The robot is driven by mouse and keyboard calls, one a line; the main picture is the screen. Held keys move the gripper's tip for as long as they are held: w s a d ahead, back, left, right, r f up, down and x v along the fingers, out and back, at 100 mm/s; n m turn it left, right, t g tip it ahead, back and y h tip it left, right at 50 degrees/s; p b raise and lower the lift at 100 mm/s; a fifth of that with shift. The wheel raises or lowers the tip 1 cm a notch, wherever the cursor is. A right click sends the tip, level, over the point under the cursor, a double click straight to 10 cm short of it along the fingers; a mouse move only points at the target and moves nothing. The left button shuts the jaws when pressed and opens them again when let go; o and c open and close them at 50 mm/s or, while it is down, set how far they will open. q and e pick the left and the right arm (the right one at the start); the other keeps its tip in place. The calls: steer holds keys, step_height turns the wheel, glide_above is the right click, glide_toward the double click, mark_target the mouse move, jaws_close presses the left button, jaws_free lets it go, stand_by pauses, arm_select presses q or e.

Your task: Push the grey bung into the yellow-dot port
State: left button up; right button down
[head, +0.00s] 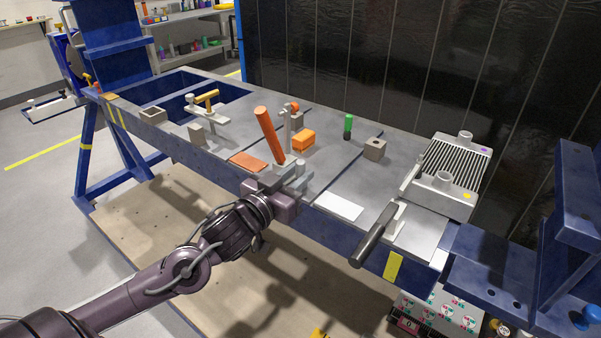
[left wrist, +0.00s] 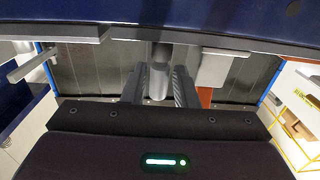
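The grey bung (left wrist: 159,78) is a short upright-looking cylinder, seen between the two fingers of my left gripper (left wrist: 160,88) in the left wrist view. In the head view my left gripper (head: 284,178) is at the bench's front edge, beside the orange handle. The fingers flank the bung closely; I cannot tell whether both touch it. The yellow-dot port (head: 443,180) is a pale round stub on the finned block (head: 455,160) at the right of the bench, near its yellow dot (head: 467,196). It is well right of my left gripper. My right gripper is not in view.
A similar port (head: 465,137) with a purple dot stands at the block's back. A black-handled clamp (head: 375,235) is in front of the block. An orange handle (head: 269,130), orange block (head: 304,139), green-topped pin (head: 348,124) and grey cube (head: 375,148) stand on the bench (head: 345,180).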

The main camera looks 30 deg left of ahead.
arm_select(q)
steer(key=shift+w+d, duration=0.1)
steer(key=shift+w, duration=0.7)
jaws_close()
steer(key=shift+r, duration=0.1)
